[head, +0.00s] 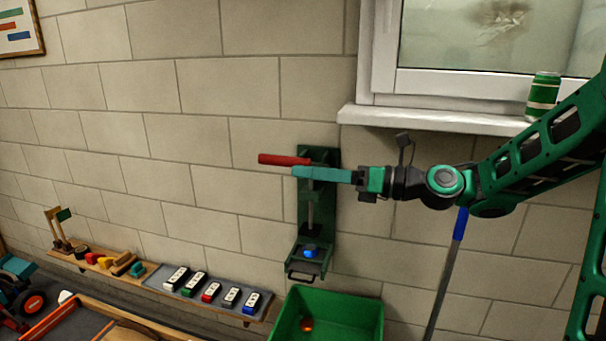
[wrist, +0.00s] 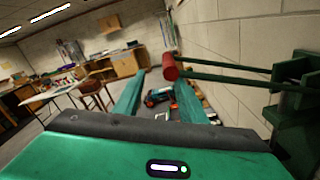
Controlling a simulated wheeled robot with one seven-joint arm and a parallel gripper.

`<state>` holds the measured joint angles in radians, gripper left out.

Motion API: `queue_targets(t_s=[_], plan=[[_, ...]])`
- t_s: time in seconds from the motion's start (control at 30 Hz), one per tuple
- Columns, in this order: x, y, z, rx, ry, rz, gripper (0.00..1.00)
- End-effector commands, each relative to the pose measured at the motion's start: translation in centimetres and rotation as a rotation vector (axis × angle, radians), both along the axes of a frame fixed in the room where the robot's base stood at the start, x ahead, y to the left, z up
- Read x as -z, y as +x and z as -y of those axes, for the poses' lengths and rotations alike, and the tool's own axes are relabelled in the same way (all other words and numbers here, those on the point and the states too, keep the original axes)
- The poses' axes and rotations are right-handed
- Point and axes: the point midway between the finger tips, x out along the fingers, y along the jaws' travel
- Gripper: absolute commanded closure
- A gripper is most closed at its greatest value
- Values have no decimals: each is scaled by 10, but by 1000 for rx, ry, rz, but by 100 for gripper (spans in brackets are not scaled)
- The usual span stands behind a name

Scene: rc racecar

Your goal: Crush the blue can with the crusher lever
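The green can crusher (head: 318,210) is fixed to the wall. Its lever has a red handle (head: 284,159) that points left and lies about level. The blue can (head: 311,252) is low in the crusher under the rod; it looks short, and its top is partly hidden. My gripper (head: 298,172) is at the lever, just below the red handle in the picture. In the wrist view, the fingers of my gripper (wrist: 157,100) are spread with nothing between them. The red handle (wrist: 169,66) shows there beyond the right finger, with green lever bars running right.
A green bin (head: 330,315) with a small red-orange thing inside stands below the crusher. A green can (head: 543,97) stands on the window sill (head: 430,120).

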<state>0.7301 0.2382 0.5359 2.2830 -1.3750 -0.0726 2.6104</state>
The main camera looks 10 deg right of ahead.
Motion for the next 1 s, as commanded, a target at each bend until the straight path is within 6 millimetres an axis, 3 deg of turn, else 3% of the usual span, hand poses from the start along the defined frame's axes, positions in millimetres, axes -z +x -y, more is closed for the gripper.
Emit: queue_targets(t_s=[0.6, 1.0], plan=[[0, -13, 34, 1, 0, 0, 63], [0, -16, 38, -1, 0, 0, 63]])
